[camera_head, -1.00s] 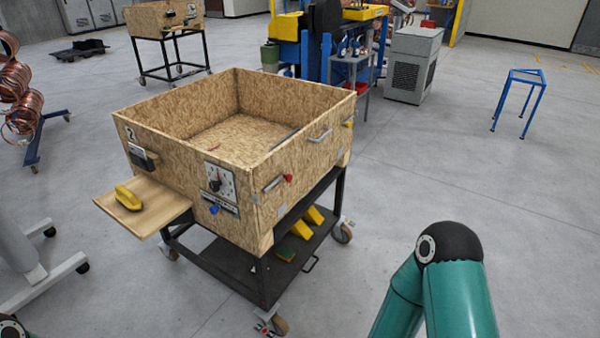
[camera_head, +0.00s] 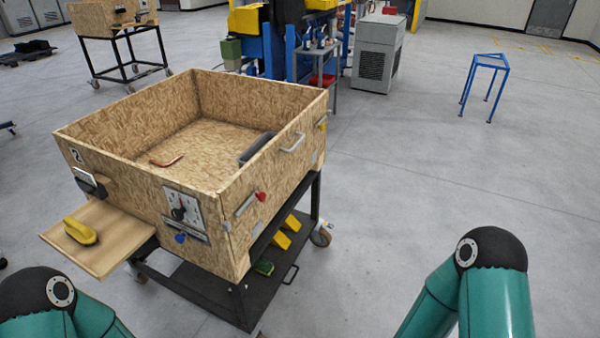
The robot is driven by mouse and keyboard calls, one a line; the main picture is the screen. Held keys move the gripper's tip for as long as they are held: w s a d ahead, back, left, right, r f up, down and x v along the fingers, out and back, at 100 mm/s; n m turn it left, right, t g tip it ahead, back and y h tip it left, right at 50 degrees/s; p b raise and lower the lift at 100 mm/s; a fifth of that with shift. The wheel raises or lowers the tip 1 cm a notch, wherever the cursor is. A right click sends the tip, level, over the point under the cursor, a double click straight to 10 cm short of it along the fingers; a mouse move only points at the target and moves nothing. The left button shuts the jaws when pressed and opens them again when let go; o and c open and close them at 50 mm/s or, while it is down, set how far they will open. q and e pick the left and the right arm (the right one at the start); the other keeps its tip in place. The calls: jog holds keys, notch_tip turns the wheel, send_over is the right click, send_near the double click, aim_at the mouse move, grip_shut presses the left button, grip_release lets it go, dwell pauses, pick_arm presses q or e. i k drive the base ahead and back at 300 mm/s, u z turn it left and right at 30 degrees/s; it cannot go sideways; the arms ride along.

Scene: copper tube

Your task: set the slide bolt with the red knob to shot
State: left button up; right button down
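The slide bolt with the red knob (camera_head: 261,196) is on the right-hand outer side of the wooden box (camera_head: 290,168), near its front corner. Its metal bar (camera_head: 245,206) runs along the panel, with the red knob at the bar's right end. The picture is too small to tell whether the bolt is shot or drawn. Only upper parts of my two arms show, at the bottom left and bottom right. Both grippers are out of view, and no part of either arm touches the box.
The box stands on a black wheeled cart (camera_head: 240,300). A wooden side shelf (camera_head: 110,245) with a yellow object (camera_head: 80,231) juts out at left. A blue knob (camera_head: 180,238) and a dial plate (camera_head: 182,211) are on the front panel.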

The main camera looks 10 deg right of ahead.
aim_at(261, 196)
jog(key=z, duration=0.1)
jog(key=i, duration=1.15)
jog(key=u, duration=0.5)
